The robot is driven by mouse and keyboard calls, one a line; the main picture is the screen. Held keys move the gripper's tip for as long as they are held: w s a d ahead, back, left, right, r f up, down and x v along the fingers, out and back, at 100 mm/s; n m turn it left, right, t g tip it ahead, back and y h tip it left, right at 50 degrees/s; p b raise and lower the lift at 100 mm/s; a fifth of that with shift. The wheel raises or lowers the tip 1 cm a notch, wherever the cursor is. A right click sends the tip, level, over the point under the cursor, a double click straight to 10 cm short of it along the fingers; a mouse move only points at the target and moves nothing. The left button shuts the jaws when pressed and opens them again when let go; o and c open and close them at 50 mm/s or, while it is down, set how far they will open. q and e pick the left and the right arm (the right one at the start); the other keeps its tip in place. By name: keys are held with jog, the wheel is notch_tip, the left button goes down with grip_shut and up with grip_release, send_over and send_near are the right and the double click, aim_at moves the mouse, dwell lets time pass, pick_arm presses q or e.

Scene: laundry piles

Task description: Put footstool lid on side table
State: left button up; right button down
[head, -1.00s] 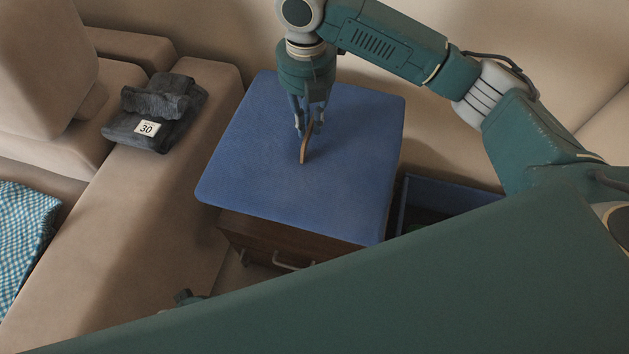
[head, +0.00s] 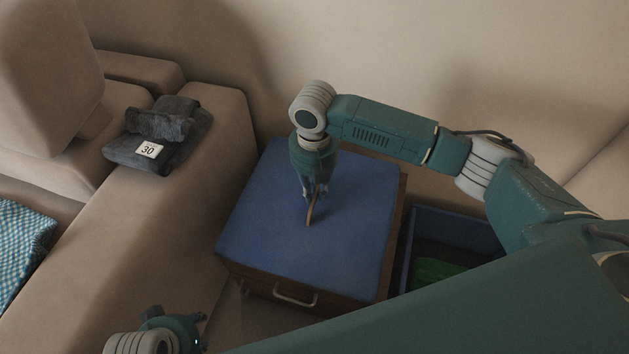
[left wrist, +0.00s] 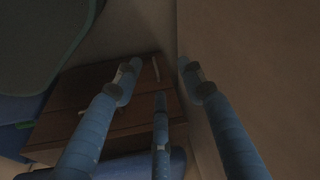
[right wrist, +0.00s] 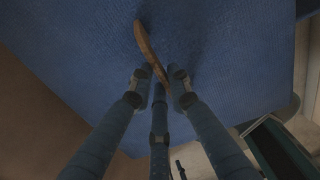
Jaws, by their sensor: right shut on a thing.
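The blue footstool lid (head: 270,215) lies flat over the top of the wooden side table (head: 395,235), whose front handle and right edge show. The lid is at or just above the tabletop; I cannot tell if it touches. My right gripper (head: 313,192) points down and is shut on the lid's brown strap handle (head: 311,212). In the right wrist view the strap (right wrist: 150,50) runs between the fingertips over the blue fabric. My left gripper (head: 195,322) is low at the left, empty, fingers apart in the left wrist view (left wrist: 160,75).
The open blue footstool (head: 455,218) stands right of the side table with a green item (head: 440,270) inside. A beige sofa (head: 180,215) is on the left, bearing a dark folded garment labelled 30 (head: 165,130) and a blue checked cloth (head: 20,245). A wall stands behind.

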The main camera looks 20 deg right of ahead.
notch_tip(320, 180, down, 3)
jog(key=shift+f+b, duration=0.15)
jog(key=shift+b, duration=0.3)
jog(key=shift+w+f, duration=0.1)
jog(key=shift+f, duration=0.2)
pick_arm(q)
jog(key=v, duration=0.4)
jog(key=shift+w+r, duration=0.1)
pick_arm(e)
jog(key=c, duration=2)
grip_release()
jog(key=shift+f, duration=0.2)
jog(key=o, duration=0.4)
jog(key=shift+c, duration=0.2)
